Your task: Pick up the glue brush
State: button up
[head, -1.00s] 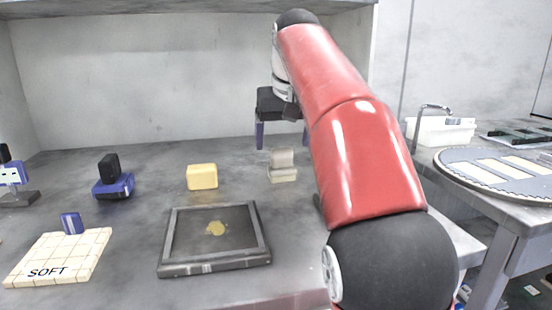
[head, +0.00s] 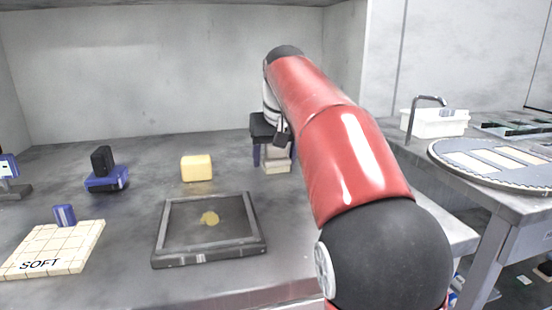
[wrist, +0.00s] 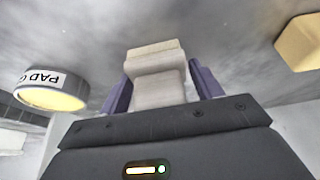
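A pale beige-and-grey stepped block (head: 276,166), which seems to be the glue brush, stands on the grey bench under my gripper. In the wrist view, the glue brush (wrist: 157,75) sits between the two purple fingers of my gripper (wrist: 160,76). The fingers are spread, one on each side of it. Whether they touch it is hard to tell. In the head view, my gripper (head: 274,153) points down at the block, and my arm partly hides the right finger.
A round pot marked PAD G (wrist: 52,90) shows at the wrist view's left. A yellow block (head: 197,168), a dark framed tray (head: 161,234), a blue-and-black tool (head: 106,178) and a SOFT tile pad (head: 75,245) lie on the bench. A round platen (head: 440,158) and white bin (head: 432,125) are right.

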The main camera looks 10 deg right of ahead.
jog(key=c, duration=0.7)
jog(key=shift+r, duration=0.1)
notch_tip(320, 180, up, 8)
jog(key=shift+w+r+p, duration=0.1)
jog(key=shift+r+p, duration=0.15)
jog(key=shift+p, duration=0.1)
jog(key=shift+r, duration=0.65)
jog(key=o, duration=0.3)
jog(key=shift+c, duration=0.8)
